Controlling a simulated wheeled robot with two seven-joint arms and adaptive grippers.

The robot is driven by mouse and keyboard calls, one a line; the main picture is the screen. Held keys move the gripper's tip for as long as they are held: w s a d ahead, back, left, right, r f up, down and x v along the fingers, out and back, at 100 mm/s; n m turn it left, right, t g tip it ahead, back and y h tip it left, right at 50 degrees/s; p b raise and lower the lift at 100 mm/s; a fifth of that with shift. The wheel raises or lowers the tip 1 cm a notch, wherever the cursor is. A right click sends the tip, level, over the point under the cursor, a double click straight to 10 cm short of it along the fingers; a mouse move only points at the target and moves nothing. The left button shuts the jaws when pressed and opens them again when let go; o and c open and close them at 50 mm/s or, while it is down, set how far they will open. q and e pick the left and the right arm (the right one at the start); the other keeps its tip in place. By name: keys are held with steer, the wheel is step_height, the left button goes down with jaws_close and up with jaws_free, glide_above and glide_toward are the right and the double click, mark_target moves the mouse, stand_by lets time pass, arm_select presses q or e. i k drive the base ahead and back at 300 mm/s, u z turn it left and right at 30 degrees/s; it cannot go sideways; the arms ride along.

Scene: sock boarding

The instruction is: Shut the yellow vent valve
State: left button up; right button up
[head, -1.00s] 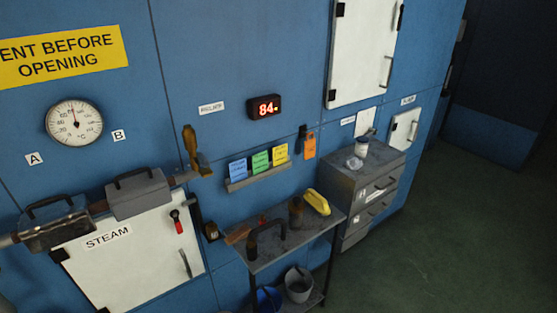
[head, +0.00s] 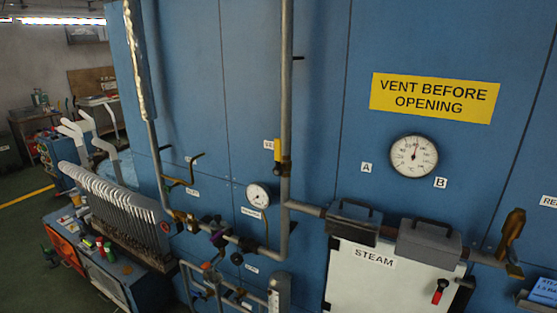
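A yellow valve handle (head: 278,150) is on the tall vertical grey pipe (head: 286,90), in the middle of the head view. The handle looks upright, along the pipe, with a dark valve body (head: 282,168) just below it. A small white label (head: 268,144) beside it starts with "VE"; the rest is too small or covered. I cannot tell from this distance whether the valve passes flow. Neither of my grippers is in view.
A yellow "VENT BEFORE OPENING" sign (head: 434,98) and a round dial (head: 414,156) are on the blue wall. Below is the white STEAM door (head: 372,290). Lower pipes with several small valves (head: 220,238) stand left of it.

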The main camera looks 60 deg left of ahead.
mark_target(277, 171)
steer(key=u, duration=2.35)
steer(key=k, duration=0.65)
steer(key=u, duration=1.05)
steer(key=k, duration=0.75)
steer(key=u, duration=0.5)
steer(key=i, duration=0.55)
steer(key=z, duration=0.65)
steer(key=i, duration=1.2)
steer(key=z, duration=0.65)
